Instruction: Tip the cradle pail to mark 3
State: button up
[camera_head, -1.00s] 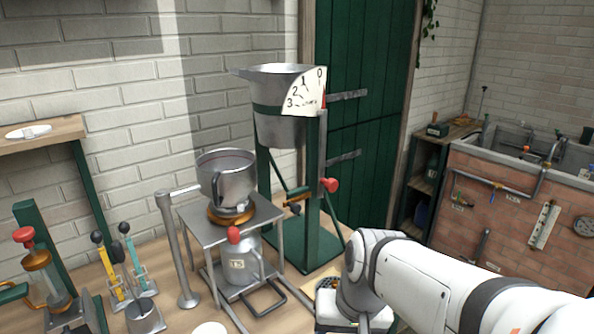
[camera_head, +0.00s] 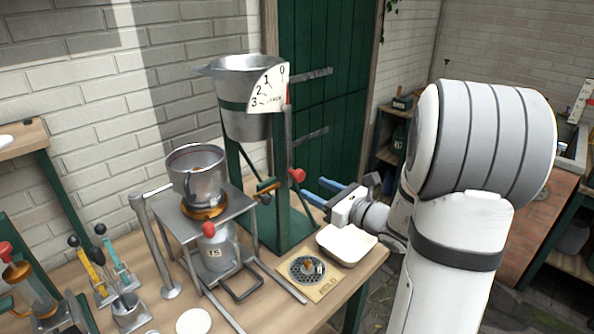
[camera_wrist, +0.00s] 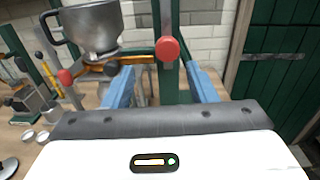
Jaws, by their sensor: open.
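The cradle pail (camera_head: 240,118) is a large grey metal pail with a green band, hung upright in a green stand (camera_head: 282,222). A white dial (camera_head: 268,90) marked 0 to 3 is at its right rim. A red pointer (camera_head: 288,92) stands upright near the 0. The pail is outside that view.
A metal pot (camera_head: 197,180) stands on a small metal table left of the stand, above a can (camera_head: 215,256). A green door (camera_head: 335,90) is behind.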

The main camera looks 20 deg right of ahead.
aim_at(301, 178)
jog(key=shift+m+t, duration=0.3)
jog(key=x, duration=0.2)
jog(key=p+x, duration=0.1)
jog(key=x, duration=0.2)
jog(key=p+x, duration=0.1)
jog(key=x, duration=0.1)
jog(key=shift+w+d, duration=0.2)
jog(key=shift+w, duration=0.35)
jog(key=shift+c, duration=0.3)
grip_shut()
